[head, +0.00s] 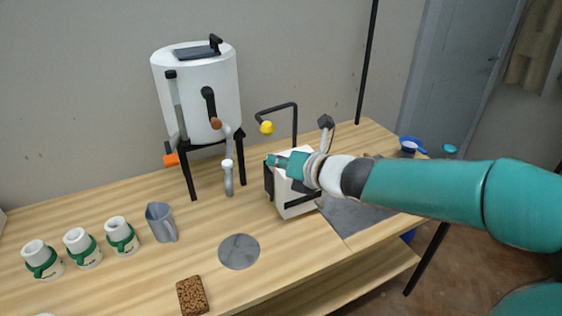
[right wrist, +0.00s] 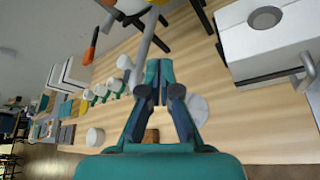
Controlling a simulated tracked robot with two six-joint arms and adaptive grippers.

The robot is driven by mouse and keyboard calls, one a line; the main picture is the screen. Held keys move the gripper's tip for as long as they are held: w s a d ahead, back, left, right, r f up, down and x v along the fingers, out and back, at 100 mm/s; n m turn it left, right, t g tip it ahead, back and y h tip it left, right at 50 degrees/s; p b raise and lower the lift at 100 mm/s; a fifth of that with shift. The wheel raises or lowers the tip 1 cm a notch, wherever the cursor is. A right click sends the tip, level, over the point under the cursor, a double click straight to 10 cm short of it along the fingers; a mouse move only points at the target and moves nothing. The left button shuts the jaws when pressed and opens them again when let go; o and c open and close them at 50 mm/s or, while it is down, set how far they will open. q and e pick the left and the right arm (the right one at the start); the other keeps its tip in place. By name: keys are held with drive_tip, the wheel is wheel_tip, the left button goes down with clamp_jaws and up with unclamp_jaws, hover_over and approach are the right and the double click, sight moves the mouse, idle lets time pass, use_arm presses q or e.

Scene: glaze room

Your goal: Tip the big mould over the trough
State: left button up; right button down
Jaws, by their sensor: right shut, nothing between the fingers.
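The big mould (head: 297,206), a white block with dark bars on its side, stands upright on the bench. In the right wrist view the big mould (right wrist: 275,45) is at the upper right, with a round grey opening on top and a handle at its side. My right gripper (head: 272,160) is shut and empty, and in the head view it overlaps the top of the mould. In the right wrist view its fingers (right wrist: 160,75) are closed, with the mould off to their right. A grey area right of the mould, perhaps the trough (head: 352,216), is partly hidden by my right arm. My left gripper is not in view.
A white tank (head: 196,95) on black legs stands behind. A grey jug (head: 160,222), several white cups with green bands (head: 82,247), a grey disc (head: 238,252) and a brown sponge (head: 192,295) are to the left. A blue item (head: 411,144) lies at the far right.

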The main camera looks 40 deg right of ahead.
drive_tip(key=b+x, duration=0.2)
drive_tip(key=x, duration=0.6)
drive_tip(key=r+p, duration=0.1)
drive_tip(key=d+r+p, duration=0.1)
drive_tip(key=p, duration=0.1)
drive_tip(key=d+r+p, duration=0.1)
drive_tip(key=p, duration=0.1)
drive_tip(key=shift+s+d+r, duration=0.1)
drive_tip(key=shift+s+r, duration=0.2)
drive_tip(key=shift+s, duration=0.1)
